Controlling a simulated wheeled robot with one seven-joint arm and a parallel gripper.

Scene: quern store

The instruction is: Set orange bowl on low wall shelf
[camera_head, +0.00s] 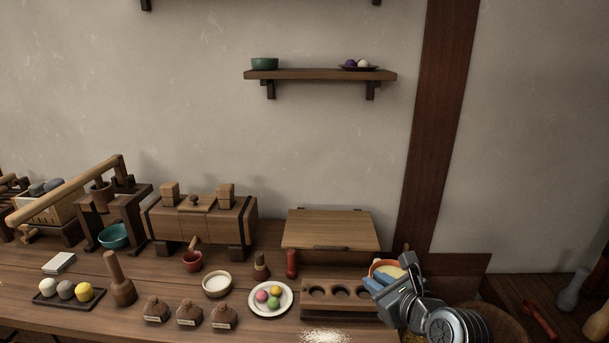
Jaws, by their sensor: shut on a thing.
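An orange bowl (377,266) with pale contents shows at the right of the counter, partly hidden behind my gripper. My gripper (385,283) is shut on the orange bowl, near the right end of the rack with round holes. I cannot tell whether the bowl is clear of the surface behind it. A wooden wall shelf (318,75) on two brackets hangs above the counter. A green bowl (265,64) stands at its left end and a dark plate (358,68) with small balls at its right. The shelf's middle is bare.
A dark wooden post (437,130) rises just right of the shelf. A slanted wooden box (330,230), a holed rack (340,296), a white plate of balls (286,305) and several jars stand on the counter (120,330). Another shelf's brackets (146,5) show at the top.

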